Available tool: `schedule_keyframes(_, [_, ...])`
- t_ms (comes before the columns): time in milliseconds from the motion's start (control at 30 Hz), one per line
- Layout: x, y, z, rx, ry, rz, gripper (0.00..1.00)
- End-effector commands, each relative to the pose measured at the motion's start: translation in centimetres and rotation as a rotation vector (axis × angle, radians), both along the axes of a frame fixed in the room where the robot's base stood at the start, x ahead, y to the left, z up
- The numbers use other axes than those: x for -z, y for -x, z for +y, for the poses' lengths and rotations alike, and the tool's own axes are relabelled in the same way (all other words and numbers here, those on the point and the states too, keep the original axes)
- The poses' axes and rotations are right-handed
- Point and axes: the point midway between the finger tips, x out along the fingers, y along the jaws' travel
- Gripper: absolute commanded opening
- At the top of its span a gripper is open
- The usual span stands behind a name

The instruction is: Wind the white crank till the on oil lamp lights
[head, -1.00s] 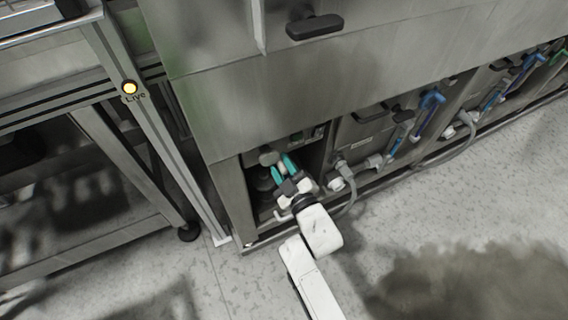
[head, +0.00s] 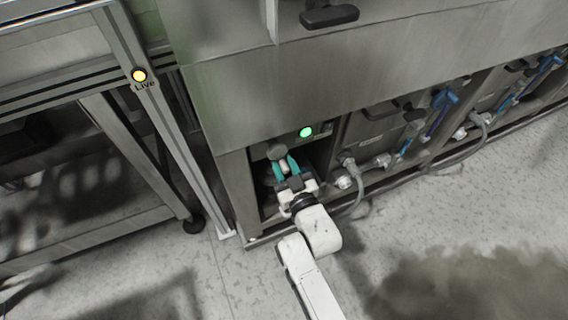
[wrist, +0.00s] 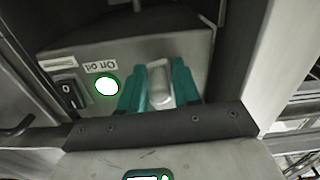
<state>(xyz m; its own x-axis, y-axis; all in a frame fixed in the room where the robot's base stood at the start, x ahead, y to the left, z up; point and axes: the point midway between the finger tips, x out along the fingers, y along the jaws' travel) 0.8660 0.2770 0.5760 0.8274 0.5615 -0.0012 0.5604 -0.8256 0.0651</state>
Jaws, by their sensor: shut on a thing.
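The white crank (wrist: 160,85) shows in the wrist view, between the teal fingers of my gripper (wrist: 160,88). The fingers are shut on its handle. In the head view my gripper (head: 285,168) reaches into the open bay at the lower left of the steel machine, and the crank is mostly hidden there. The on oil lamp (wrist: 106,86) glows white-green beside the fingers, under an "On oil" label. It also shows as a lit green lamp (head: 306,132) in the head view, on the panel above the bay.
A black rocker switch (wrist: 70,94) sits beside the lamp on the same panel. A yellow lamp marked "Live" (head: 139,76) glows on the metal frame at left. Hoses and blue-handled valves (head: 440,110) line the machine to the right. The floor in front is mostly clear.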

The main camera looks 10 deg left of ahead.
Motion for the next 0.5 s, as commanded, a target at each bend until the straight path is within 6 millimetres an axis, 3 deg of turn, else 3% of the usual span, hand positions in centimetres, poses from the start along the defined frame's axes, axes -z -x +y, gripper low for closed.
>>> schedule_keyframes(300, [-0.53, -0.50, -0.48, 0.011, -0.008, -0.008, 0.01])
schedule_keyframes(333, [-0.54, -0.52, -0.49, 0.011, -0.008, -0.008, 0.34])
schedule_keyframes(500, [-0.45, -0.43, -0.42, 0.009, -0.006, -0.007, 0.48])
